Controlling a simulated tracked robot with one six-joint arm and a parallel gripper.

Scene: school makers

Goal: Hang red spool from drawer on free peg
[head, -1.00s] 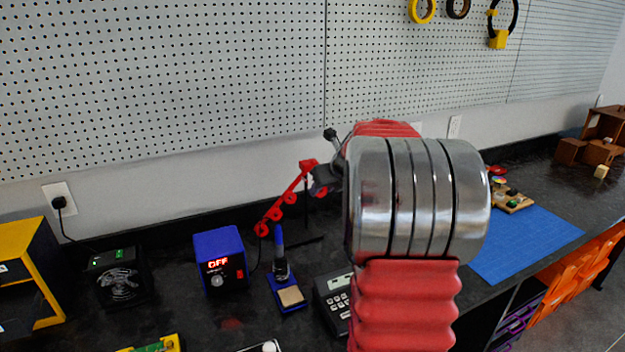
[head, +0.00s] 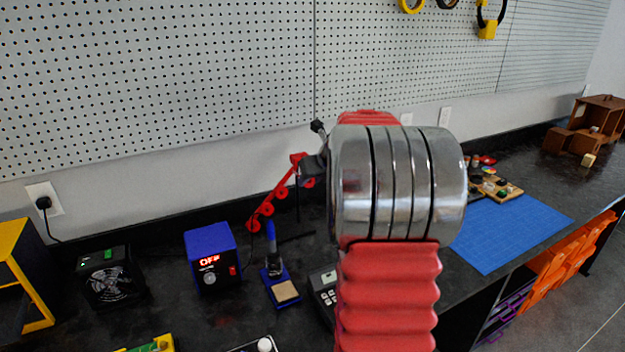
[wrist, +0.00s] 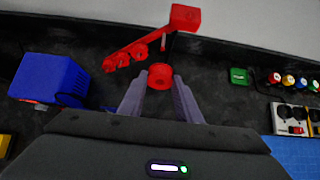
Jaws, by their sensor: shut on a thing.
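My gripper (wrist: 160,82) is closed on a red spool (wrist: 159,76), which sits between the fingertips in the wrist view. Just beyond it stands a red rack (wrist: 150,42), a slanted bar with several round red parts along its lower left side. I cannot tell which of its pegs is bare. The rack also shows in the head view (head: 275,190), left of my arm, which hides most of my gripper there. In the wrist view the held spool is right of the rack's round parts, apart from them.
A blue soldering station (head: 212,258), an iron stand (head: 280,275) and a black fan (head: 112,280) stand on the dark bench. A blue mat (head: 510,228) lies right. Purple drawers (head: 507,312) and orange bins (head: 568,258) are under the bench. A pegboard (head: 160,80) covers the wall.

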